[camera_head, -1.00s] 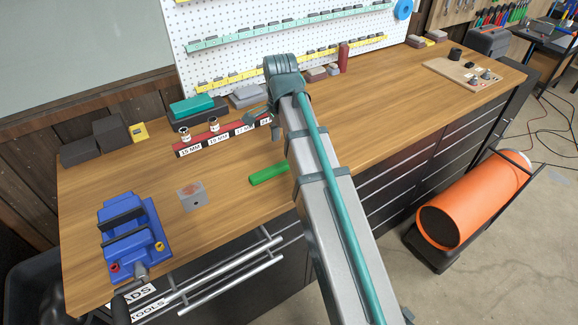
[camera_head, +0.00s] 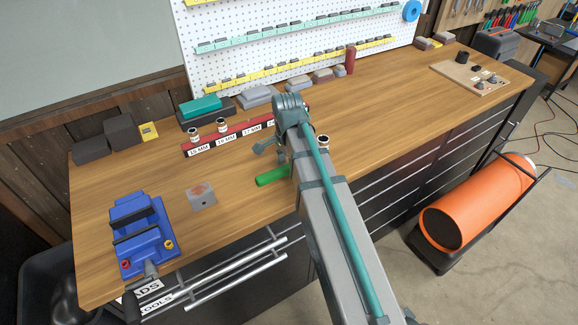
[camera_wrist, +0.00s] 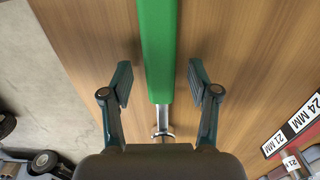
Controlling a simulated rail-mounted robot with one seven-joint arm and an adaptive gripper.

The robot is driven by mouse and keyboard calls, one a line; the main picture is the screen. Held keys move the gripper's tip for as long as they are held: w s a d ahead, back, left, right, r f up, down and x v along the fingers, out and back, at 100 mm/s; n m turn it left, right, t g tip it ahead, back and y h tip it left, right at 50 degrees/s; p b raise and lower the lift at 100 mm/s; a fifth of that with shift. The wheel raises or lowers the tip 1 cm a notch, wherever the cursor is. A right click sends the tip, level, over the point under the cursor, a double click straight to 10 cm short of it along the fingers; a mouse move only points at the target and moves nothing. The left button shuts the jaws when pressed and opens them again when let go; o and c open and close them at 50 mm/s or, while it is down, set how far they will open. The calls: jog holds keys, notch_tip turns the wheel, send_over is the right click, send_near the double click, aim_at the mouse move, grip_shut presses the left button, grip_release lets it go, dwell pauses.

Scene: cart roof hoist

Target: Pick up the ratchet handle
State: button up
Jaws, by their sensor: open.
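The ratchet handle has a green grip (camera_wrist: 158,50) and a short metal shaft with a round head (camera_wrist: 162,130). It lies on the wooden bench, and the green part (camera_head: 272,176) also shows in the head view, left of my arm. In the wrist view my gripper (camera_wrist: 158,85) is open, with one finger on each side of the green grip and a gap on both sides. The fingers do not touch it. My gripper (camera_head: 268,147) is partly hidden behind my arm in the head view.
A red socket rail (camera_head: 232,137) with size labels and sockets stands behind the handle. A metal block (camera_head: 202,197) and a blue vise (camera_head: 142,240) are to the left. A socket (camera_head: 323,141) stands right of my arm. The bench front edge is close.

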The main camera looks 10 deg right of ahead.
jog(key=shift+f, duration=0.15)
grip_shut()
dwell(0.6)
